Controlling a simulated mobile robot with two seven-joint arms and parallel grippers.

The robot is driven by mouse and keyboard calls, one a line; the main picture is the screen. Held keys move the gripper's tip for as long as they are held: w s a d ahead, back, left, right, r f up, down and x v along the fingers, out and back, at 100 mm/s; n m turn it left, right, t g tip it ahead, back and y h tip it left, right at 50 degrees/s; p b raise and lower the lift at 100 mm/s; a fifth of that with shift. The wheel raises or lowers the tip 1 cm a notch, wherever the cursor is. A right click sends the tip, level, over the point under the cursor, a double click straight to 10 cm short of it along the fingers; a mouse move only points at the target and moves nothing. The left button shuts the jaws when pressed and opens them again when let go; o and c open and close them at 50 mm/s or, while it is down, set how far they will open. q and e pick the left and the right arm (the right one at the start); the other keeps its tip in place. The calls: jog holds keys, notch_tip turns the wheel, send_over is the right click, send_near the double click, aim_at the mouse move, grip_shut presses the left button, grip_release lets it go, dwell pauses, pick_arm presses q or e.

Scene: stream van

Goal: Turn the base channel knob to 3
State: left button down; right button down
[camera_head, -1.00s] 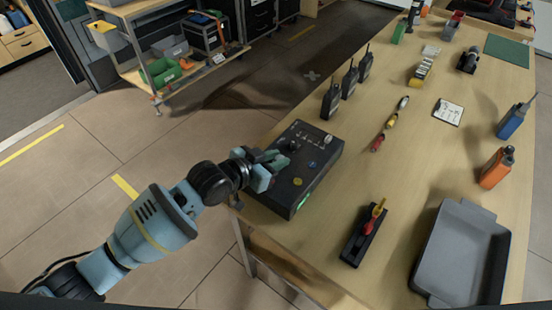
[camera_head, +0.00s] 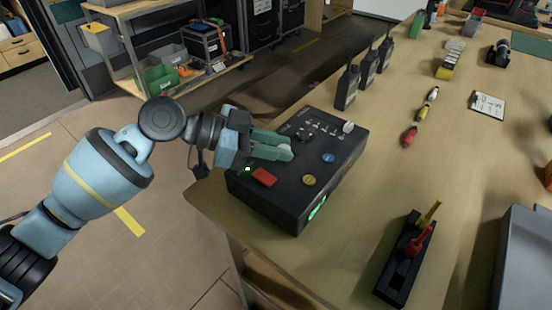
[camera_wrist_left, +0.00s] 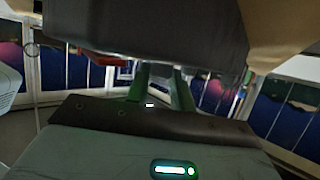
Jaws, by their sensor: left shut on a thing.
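The base is a black box (camera_head: 270,205) on the near left corner of the table. Its top carries a red button (camera_head: 264,177), a yellow button (camera_head: 309,180), a blue button (camera_head: 328,158), a white knob (camera_head: 348,127) and small switches. My left gripper (camera_head: 284,152), with green fingers, reaches over the top from the left. It is shut at a knob there, mostly hidden by the fingers, so its number cannot be read. In the left wrist view the green fingers (camera_wrist_left: 162,88) meet the dark box (camera_wrist_left: 150,40). My right gripper is out of view.
Several black radios (camera_head: 348,88) stand behind the base. A black holder (camera_head: 405,262) with red and yellow-handled tools lies at front right, near a grey tray (camera_head: 525,265). Small coloured items (camera_head: 422,113) lie mid-table. A shelf cart (camera_head: 175,75) stands beyond.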

pick_arm(q)
jog(key=m+g+b, duration=0.1)
jog(key=g+b, duration=0.1)
jog(key=m+g+b, duration=0.1)
jog(key=m+b, duration=0.1)
jog(key=shift+w+f+g, duration=0.2)
jog(key=shift+w+g, duration=0.1)
jog(key=shift+g, duration=0.1)
jog(key=m+g+b, duration=0.2)
jog(key=shift+w+m+g+y, duration=0.1)
jog(key=shift+m+g+y, duration=0.2)
jog(key=shift+y, duration=0.1)
jog(key=shift+r+m+g+b, duration=0.1)
jog(key=shift+m+g+b, duration=0.25)
jog(key=shift+m+g, duration=0.05)
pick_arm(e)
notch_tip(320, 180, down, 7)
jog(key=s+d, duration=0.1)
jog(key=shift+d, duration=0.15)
pick_arm(q)
jog(key=shift+y, duration=0.3)
jog(key=c, duration=1.5)
grip_release()
jog(key=o, duration=0.3)
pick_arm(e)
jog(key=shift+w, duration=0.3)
pick_arm(q)
jog(key=shift+w+r, duration=0.1)
